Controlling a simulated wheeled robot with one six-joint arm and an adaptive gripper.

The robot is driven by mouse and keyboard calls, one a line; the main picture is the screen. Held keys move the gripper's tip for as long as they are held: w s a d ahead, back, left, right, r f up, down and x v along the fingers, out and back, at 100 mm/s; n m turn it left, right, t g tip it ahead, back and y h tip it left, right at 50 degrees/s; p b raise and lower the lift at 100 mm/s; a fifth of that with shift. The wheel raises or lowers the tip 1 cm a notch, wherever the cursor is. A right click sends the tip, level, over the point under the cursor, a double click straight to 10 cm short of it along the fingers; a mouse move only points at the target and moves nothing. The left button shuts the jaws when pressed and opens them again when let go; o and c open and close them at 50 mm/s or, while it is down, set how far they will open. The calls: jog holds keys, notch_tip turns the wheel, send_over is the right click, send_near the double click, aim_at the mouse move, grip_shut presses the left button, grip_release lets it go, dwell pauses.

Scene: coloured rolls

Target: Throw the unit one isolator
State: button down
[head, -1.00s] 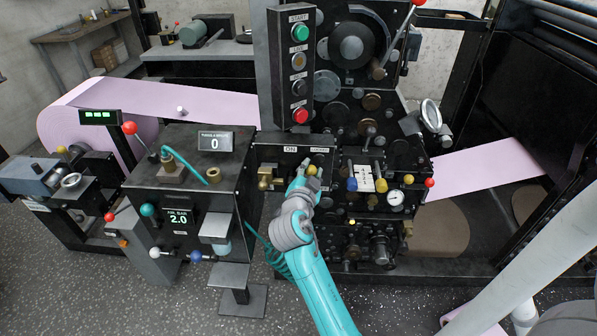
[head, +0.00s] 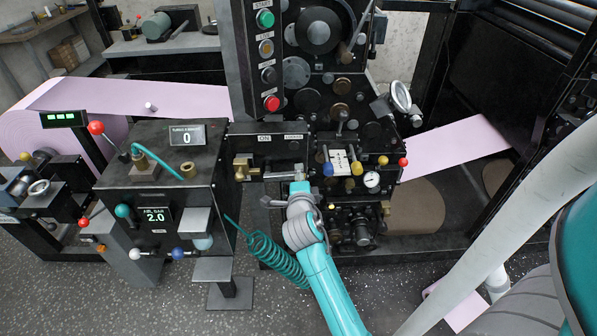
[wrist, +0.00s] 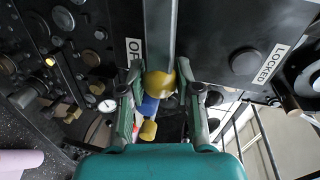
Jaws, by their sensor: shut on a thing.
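The isolator box (head: 265,150) stands in the middle of the head view, marked ON and LOCKED. Its pale grey lever (head: 283,175) reaches right to my gripper (head: 299,186). In the wrist view the lever (wrist: 160,35) comes down from the top edge and ends in a yellow knob (wrist: 158,84). My gripper (wrist: 160,78) has one finger on each side of the lever's knob end and is shut on it. An OFF label, partly hidden by a finger, and a LOCKED label show either side of the lever. My gripper hides the knob in the head view.
A brass fitting (head: 241,168) is left of the lever. A control panel with blue and yellow knobs (head: 357,168) and a gauge (head: 372,180) is close on the right. A coiled teal hose (head: 275,258) hangs below left. Speckled floor (head: 290,310) is open in front.

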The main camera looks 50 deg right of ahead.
jog(key=shift+f+m, duration=0.4)
jog(key=shift+f, duration=0.05)
dwell(0.3)
jog(key=c, duration=0.8)
grip_release()
jog(key=shift+o, duration=0.2)
jog(key=v, duration=1.2)
jog(key=shift+s, duration=0.1)
